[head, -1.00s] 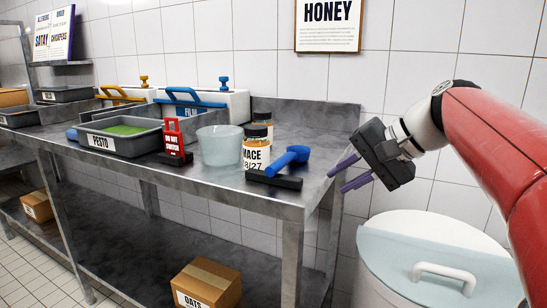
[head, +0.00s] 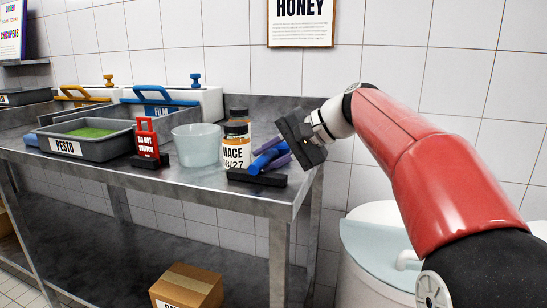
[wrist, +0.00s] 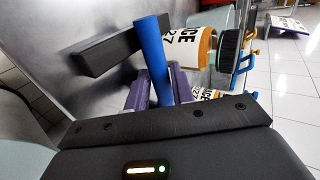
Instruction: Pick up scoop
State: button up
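The scoop is blue, and its handle (head: 261,161) rests across a black block (head: 257,178) near the right end of the steel table. My gripper (head: 276,153) has come down at the scoop from the right, its purple fingers partly covering it in the head view. In the wrist view the blue handle (wrist: 153,55) runs between my two fingers (wrist: 158,90), one on each side. The fingers look apart, and I see no clear grip on the handle. The scoop's bowl is mostly hidden.
Two MACE-labelled jars (head: 236,147) stand close behind the scoop. A clear tub (head: 195,144), a red DO NOT SWITCH sign (head: 147,139) and a PESTO tray (head: 70,149) stand to the left. A lidded white bin (head: 378,215) stands beyond the table's right edge.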

grip_shut()
notch_tip(320, 180, up, 10)
jog(key=p, duration=0.2)
dwell(0.7)
